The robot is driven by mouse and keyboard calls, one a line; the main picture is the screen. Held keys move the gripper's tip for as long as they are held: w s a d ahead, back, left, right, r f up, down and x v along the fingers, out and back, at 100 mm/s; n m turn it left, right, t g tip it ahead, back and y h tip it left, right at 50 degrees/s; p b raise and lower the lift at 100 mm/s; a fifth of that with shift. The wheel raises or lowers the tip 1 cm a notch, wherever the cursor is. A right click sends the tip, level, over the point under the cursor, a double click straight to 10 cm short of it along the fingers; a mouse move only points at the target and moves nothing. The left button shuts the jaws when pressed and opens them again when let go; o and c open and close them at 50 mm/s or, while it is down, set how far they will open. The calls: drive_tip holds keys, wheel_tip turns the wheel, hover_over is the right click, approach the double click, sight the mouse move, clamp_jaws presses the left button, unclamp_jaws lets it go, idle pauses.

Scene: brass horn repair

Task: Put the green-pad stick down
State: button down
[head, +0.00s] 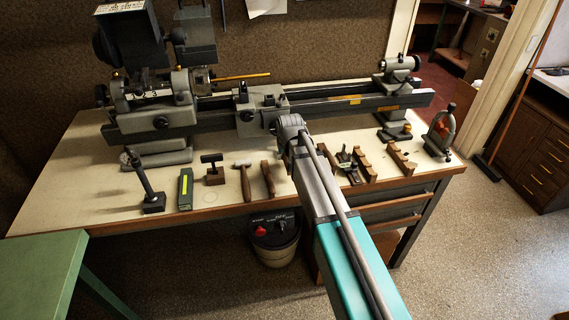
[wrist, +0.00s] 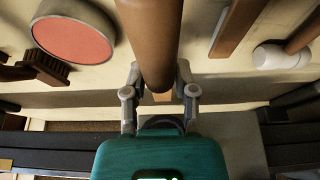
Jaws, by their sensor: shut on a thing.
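In the wrist view my gripper (wrist: 159,72) is shut on a thick brown wooden stick (wrist: 150,35), its rounded end towards the camera. No green pad shows on it; its far end is out of the picture. In the head view my arm's end is over the middle of the workbench (head: 90,178) and hides the gripper and the stick. I cannot tell whether the stick touches the bench.
A round pink-topped thing (wrist: 75,38) and a brush (wrist: 40,68) lie left in the wrist view. A hammer (head: 243,178) and a wooden handle (head: 268,180) lie left of my arm. Wooden blocks (head: 402,160) lie right. A lathe (head: 335,103) stands behind.

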drive_tip(key=shift+f+b, duration=1.35)
drive_tip(key=shift+f, duration=0.3)
drive_tip(key=shift+f, duration=0.1)
drive_tip(key=shift+c, duration=2)
unclamp_jaws()
drive_tip(key=p+v, duration=1.1)
drive_tip(key=v, duration=0.1)
drive_tip(key=s+d+f+m+g+h, duration=0.1)
drive_tip(key=s+d+m+g, duration=0.2)
drive_tip(key=s+d, duration=1.8)
drive_tip(key=shift+s+d+g, duration=0.15)
drive_tip(key=shift+d+g, duration=0.1)
drive_tip(key=shift+g, duration=0.25)
